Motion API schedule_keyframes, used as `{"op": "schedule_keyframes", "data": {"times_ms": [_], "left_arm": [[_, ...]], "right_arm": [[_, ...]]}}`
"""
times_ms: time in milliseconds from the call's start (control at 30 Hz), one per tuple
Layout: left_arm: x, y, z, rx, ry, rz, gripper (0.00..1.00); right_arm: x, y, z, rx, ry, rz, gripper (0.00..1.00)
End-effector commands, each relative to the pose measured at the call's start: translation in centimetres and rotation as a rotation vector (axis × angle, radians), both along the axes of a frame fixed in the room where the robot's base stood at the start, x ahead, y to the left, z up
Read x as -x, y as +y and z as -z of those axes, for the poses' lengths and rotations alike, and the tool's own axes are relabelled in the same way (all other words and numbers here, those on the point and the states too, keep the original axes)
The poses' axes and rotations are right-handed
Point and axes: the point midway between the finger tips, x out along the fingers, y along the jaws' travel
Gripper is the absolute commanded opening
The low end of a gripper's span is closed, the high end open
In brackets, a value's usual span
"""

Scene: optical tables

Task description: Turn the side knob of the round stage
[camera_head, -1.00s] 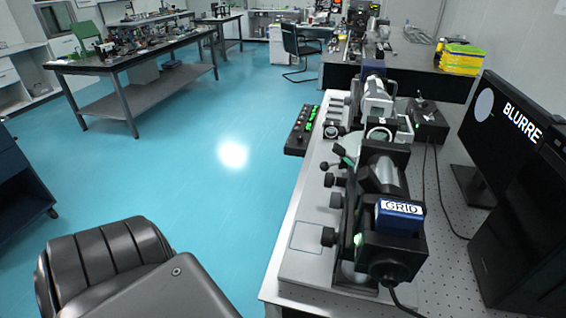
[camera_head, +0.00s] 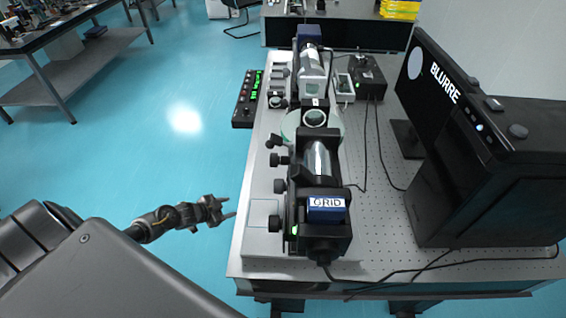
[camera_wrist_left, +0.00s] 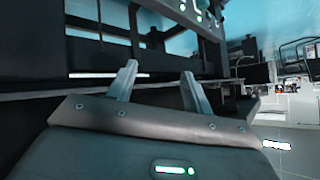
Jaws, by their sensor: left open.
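The round stage (camera_head: 290,125) is a pale greenish disc around the middle of the optical assembly on the table. A small dark side knob (camera_head: 272,141) sticks out at its left; I cannot tell for sure that it belongs to the stage. More black knobs line the same side nearer me. My left gripper (camera_head: 231,207) is open and empty, off the table's left edge, apart from all the knobs. In the left wrist view its two fingers (camera_wrist_left: 160,85) are spread with nothing between them. My right gripper is not in view.
A black control box (camera_head: 248,98) with green lights sits at the left edge. Cables cross the table. Blue floor (camera_head: 150,150) left is clear.

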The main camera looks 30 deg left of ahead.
Motion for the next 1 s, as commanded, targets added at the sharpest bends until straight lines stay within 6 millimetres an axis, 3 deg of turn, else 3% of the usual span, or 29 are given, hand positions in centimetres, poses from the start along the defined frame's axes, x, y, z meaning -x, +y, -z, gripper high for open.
{"op": "schedule_keyframes", "data": {"times_ms": [33, 100, 200, 233, 333, 400, 500, 700, 867, 1000], "left_arm": [[-2.6, 0.5, -7.0, -0.016, -0.07, 0.081, 0.5], [-4.8, 0.1, -14.1, -0.023, -0.141, 0.19, 0.5], [-6.2, -1.1, -22.6, -0.038, -0.206, 0.336, 0.5], [-6.0, -2.1, -24.1, -0.025, -0.215, 0.381, 0.5], [-3.6, -7.6, -27.0, 0.135, -0.198, 0.52, 0.5], [-2.0, -10.0, -28.9, 0.206, -0.176, 0.593, 0.5], [-0.3, -12.0, -30.5, 0.268, -0.147, 0.66, 0.5], [0.6, -13.0, -31.2, 0.301, -0.128, 0.692, 0.5], [0.0, -13.9, -30.9, 0.302, -0.133, 0.687, 0.5], [-1.1, -15.8, -30.2, 0.303, -0.133, 0.688, 0.5]], "right_arm": [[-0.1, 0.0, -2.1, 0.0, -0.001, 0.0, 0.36], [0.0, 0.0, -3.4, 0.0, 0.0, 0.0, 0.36], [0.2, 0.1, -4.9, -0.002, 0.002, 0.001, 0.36], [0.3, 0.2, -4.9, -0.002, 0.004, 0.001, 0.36], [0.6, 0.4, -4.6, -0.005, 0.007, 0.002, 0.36], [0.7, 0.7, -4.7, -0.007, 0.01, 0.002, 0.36], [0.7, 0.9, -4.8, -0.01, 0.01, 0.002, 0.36], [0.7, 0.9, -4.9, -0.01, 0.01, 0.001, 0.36], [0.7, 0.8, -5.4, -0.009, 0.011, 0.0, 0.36], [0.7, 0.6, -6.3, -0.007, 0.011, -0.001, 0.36]]}}
